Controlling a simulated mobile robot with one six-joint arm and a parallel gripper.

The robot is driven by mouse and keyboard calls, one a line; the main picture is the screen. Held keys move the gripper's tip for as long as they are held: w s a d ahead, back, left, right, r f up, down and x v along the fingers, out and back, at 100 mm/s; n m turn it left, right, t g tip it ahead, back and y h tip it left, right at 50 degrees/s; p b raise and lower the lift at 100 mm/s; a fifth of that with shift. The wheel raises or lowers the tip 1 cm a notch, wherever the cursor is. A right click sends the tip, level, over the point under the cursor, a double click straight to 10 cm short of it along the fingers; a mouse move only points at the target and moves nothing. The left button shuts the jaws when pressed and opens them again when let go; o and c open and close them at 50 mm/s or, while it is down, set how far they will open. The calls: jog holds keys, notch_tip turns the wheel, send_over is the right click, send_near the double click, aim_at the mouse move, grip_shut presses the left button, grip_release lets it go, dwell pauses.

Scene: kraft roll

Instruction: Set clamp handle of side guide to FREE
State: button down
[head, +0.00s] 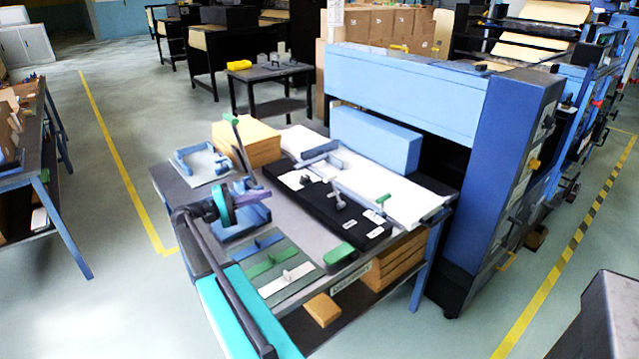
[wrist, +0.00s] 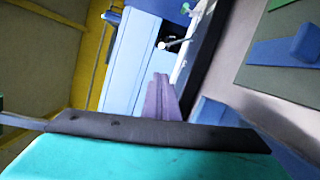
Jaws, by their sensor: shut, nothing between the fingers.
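The black plate (head: 312,202) of the side guide lies on the delivery table. A grey handle (head: 339,197) with a round hub stands on it; it looks like the clamp handle. White labels (head: 376,216) sit on the plate to its right, too small to read. In the wrist view a pale handle (wrist: 176,43) shows beyond my fingers, perhaps the same one. My gripper (head: 262,196) has purple fingers, shut and empty, left of the plate and apart from the handle. The fingers also show in the wrist view (wrist: 161,97).
A green-topped post (head: 382,202) stands right of the handle. White sheets (head: 365,180) and a blue block (head: 375,140) lie behind. Coloured tools lie on a mat (head: 277,268) in front, with a green block (head: 339,254). A cardboard stack (head: 247,143) stands at the back left.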

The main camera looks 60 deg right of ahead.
aim_at(325, 179)
jog(key=shift+d, duration=0.1)
dwell(0.3)
jog(key=p+x, duration=0.3)
jog(key=x, duration=1.6)
jog(key=shift+s+d+p, duration=0.25)
jog(key=shift+d+p, duration=0.1)
jog(key=shift+s+a+r+m+b, duration=0.15)
jog(key=shift+s+r+m+b, duration=0.15)
jog(key=shift+m+b, duration=0.35)
jog(key=s+m+b, duration=0.1)
jog(key=b, duration=0.1)
jog(key=s+r+m+b, duration=0.1)
jog(key=b, duration=0.2)
jog(key=shift+s+a+r+m+y, duration=0.2)
jog(key=shift+s+a+m+y, duration=0.1)
jog(key=shift+a+y, duration=0.1)
jog(key=s+a+m+t+b, duration=0.2)
jog(key=s+a+m+b, duration=0.1)
jog(key=s+m+b, duration=0.5)
jog(key=shift+s+r+t+y+b, duration=0.45)
jog(key=shift+s+b, duration=0.4)
jog(key=shift+b, duration=1)
jog(key=shift+s+a+f, duration=0.1)
jog(key=shift+a, duration=0.1)
